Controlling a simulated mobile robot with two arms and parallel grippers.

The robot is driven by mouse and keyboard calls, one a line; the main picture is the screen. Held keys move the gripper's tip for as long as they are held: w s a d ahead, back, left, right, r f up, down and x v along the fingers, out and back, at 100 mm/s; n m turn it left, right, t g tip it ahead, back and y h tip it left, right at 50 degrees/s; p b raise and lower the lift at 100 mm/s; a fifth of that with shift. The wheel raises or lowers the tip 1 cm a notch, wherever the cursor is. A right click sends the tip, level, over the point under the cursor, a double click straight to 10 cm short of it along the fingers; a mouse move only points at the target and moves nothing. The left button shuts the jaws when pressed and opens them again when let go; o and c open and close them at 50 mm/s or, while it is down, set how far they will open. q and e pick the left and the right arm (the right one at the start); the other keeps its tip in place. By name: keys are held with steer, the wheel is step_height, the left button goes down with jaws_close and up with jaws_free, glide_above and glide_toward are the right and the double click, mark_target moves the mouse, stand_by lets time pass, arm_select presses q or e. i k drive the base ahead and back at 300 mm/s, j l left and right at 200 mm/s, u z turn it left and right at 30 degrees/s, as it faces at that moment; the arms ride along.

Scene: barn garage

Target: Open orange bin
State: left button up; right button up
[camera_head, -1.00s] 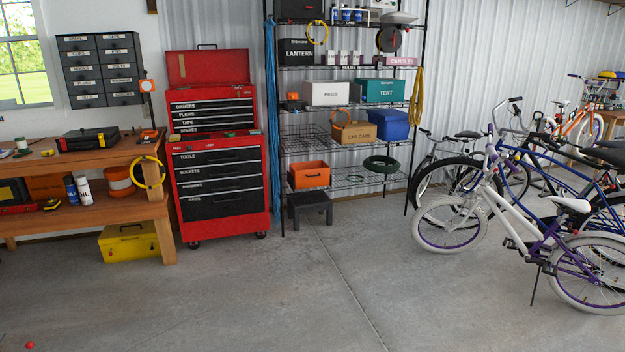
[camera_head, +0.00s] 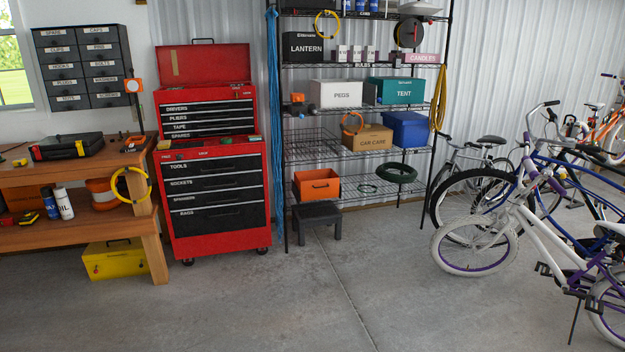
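Neither of my grippers is in view.
A red tool chest (camera_head: 214,205) stands left of the rack, and a wooden workbench (camera_head: 150,225) is further left. A black step stool (camera_head: 317,218) stands on the floor below the bin. Bicycles (camera_head: 480,240) fill the right side. The concrete floor in front is clear.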

mark_target(318, 184)
steer(key=i+z, duration=0.15)
steer(key=i, duration=2.3)
